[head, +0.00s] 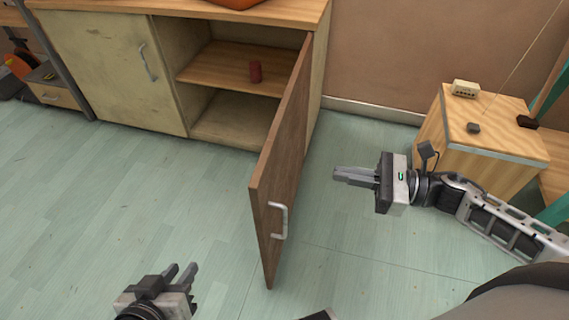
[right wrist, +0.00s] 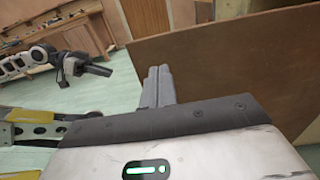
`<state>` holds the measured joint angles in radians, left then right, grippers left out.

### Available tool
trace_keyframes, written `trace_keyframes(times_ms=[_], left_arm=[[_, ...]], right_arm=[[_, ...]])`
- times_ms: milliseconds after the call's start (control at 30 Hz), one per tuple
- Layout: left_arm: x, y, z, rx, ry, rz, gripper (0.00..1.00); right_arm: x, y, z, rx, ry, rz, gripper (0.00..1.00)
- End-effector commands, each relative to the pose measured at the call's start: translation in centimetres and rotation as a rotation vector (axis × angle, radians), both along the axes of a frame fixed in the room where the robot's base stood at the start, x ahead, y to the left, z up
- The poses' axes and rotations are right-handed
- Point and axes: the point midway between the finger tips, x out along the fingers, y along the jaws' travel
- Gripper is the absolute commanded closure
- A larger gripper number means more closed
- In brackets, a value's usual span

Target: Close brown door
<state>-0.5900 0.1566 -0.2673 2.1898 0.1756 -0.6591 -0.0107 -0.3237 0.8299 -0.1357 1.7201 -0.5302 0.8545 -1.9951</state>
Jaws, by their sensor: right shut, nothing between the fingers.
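The brown door (head: 282,165) stands wide open, swung out from the right side of the cabinet. Its pale handle (head: 279,221) is on the face turned to the right, near the free edge. My right gripper (head: 336,174) is shut and empty, to the right of the door and apart from it, its fingers pointing left. In the right wrist view the door (right wrist: 235,75) is a large brown panel beyond and right of the shut fingers. My left gripper (head: 182,271) is low in the head view, left of the door, its fingers apart and empty.
The cabinet (head: 325,60) has an open compartment with a shelf holding a red can (head: 256,72). A pale closed door (head: 105,70) covers its left part. A wooden box (head: 500,130) with small items stands right of my right gripper. The floor left of the brown door is clear.

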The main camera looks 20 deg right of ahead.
Motion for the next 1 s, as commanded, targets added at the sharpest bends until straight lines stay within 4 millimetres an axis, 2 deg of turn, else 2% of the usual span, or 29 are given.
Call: trace_keyframes(times_ms=[300, 500, 700, 1000], left_arm=[[0.0, 0.0, 0.0, 0.0, 0.002, -0.001, 0.74], [0.0, 0.0, 0.2, 0.0, -0.002, 0.0, 0.74], [0.1, 0.0, 0.3, 0.0, -0.006, 0.001, 0.74], [0.1, 0.0, 0.4, 0.0, -0.009, 0.002, 0.74]], right_arm=[[3.7, 5.9, 0.3, 0.003, -0.004, 0.001, 1.0], [5.5, 8.8, 0.2, 0.002, -0.002, -0.001, 1.0], [6.3, 10.2, 0.1, 0.001, -0.001, -0.001, 1.0], [6.4, 10.4, 0.0, 0.001, 0.001, -0.001, 1.0]])
